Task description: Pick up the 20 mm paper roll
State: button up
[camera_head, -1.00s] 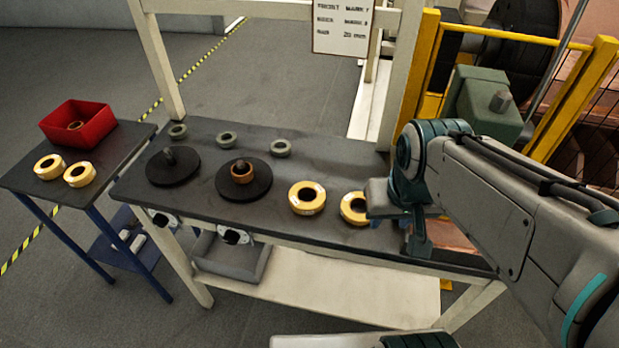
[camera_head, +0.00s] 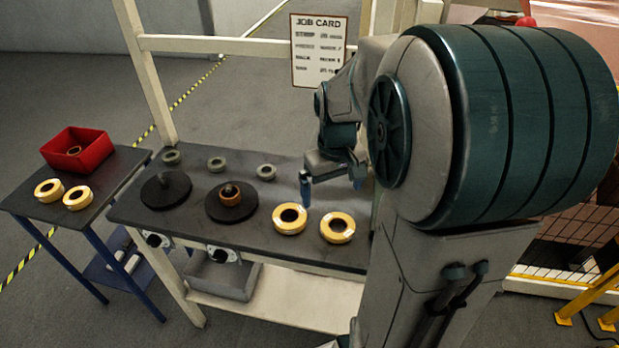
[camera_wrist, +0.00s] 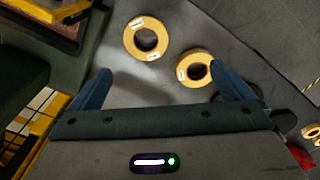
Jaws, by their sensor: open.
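Two yellow-orange ring-shaped rolls lie flat on the dark bench, a left one (camera_head: 289,230) and a right one (camera_head: 337,239). The wrist view shows the right one (camera_wrist: 127,40) and the left one (camera_wrist: 182,68), both with small white labels. I cannot read the labels, so I cannot tell which is the 20 mm roll. My gripper (camera_head: 332,186) is open and empty above the bench, behind the two rolls in the head view. In the wrist view my fingers (camera_wrist: 160,70) stand apart; the right finger partly overlaps the left roll's edge.
Left of the rolls are two black discs (camera_head: 165,196), one with a brown ring (camera_head: 230,199). Several grey rings (camera_head: 266,172) line the bench's back. A side table holds two more yellow rolls (camera_head: 78,205) and a red bin (camera_head: 97,147). A job card (camera_head: 318,50) hangs behind.

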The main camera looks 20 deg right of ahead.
jog(key=w+d, duration=0.2)
send_over(337, 230)
jog(key=shift+g, duration=0.3)
notch_tip(337, 230, down, 9)
jog(key=shift+w+f+p, duration=0.15)
jog(key=shift+f+p, duration=0.05)
jog(key=shift+p, duration=0.15)
jog(key=shift+f+p, duration=0.45)
jog(key=shift+f, duration=2.1)
jog(key=shift+c, duration=0.3)
jog(key=c, duration=1)
